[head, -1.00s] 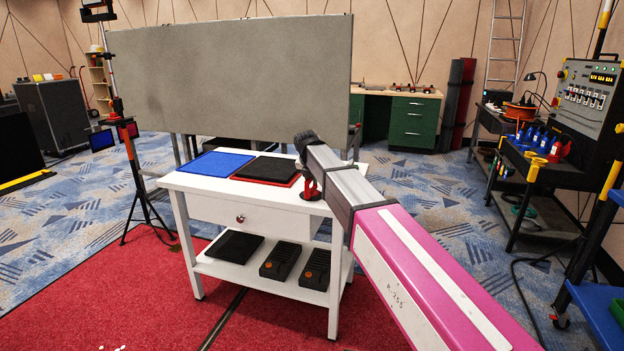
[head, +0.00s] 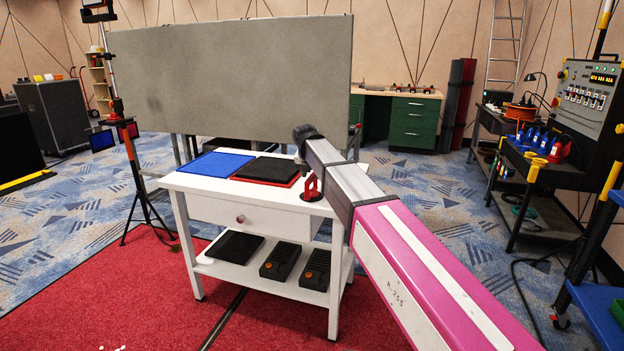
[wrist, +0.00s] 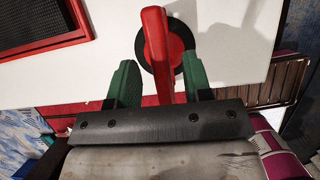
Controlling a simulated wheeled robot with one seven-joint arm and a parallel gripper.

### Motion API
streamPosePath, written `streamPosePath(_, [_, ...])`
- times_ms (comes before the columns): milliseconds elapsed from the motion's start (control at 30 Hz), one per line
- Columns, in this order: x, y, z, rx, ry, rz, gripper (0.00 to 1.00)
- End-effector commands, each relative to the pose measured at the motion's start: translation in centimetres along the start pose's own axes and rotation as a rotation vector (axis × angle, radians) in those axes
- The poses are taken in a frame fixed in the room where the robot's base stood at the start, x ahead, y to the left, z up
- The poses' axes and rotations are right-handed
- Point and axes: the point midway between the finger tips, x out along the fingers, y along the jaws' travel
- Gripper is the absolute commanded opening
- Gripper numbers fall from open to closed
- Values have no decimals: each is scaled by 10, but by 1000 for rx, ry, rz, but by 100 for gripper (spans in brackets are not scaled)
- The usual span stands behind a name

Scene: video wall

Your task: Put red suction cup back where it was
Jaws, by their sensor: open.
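The red suction cup (head: 312,188) stands on the white table (head: 255,212) at its right end, beside the black-and-red tray. In the wrist view its red handle (wrist: 156,45) rises above a round red-and-black base (wrist: 176,50) on the white top. My gripper (wrist: 159,66) is open, with one green finger on each side of the handle. A gap shows between the handle and each finger. In the head view my arm hides the fingers.
A black pad in a red tray (head: 268,169) and a blue tray (head: 215,164) lie left of the cup. Several black items, including a flat tray (head: 234,245), lie on the lower shelf. A grey panel (head: 230,75) stands behind the table.

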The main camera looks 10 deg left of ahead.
Motion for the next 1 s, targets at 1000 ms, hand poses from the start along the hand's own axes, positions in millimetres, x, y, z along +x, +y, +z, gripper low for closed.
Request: streamPosePath(1000, [-91, 0, 0, 0, 0, 0, 45])
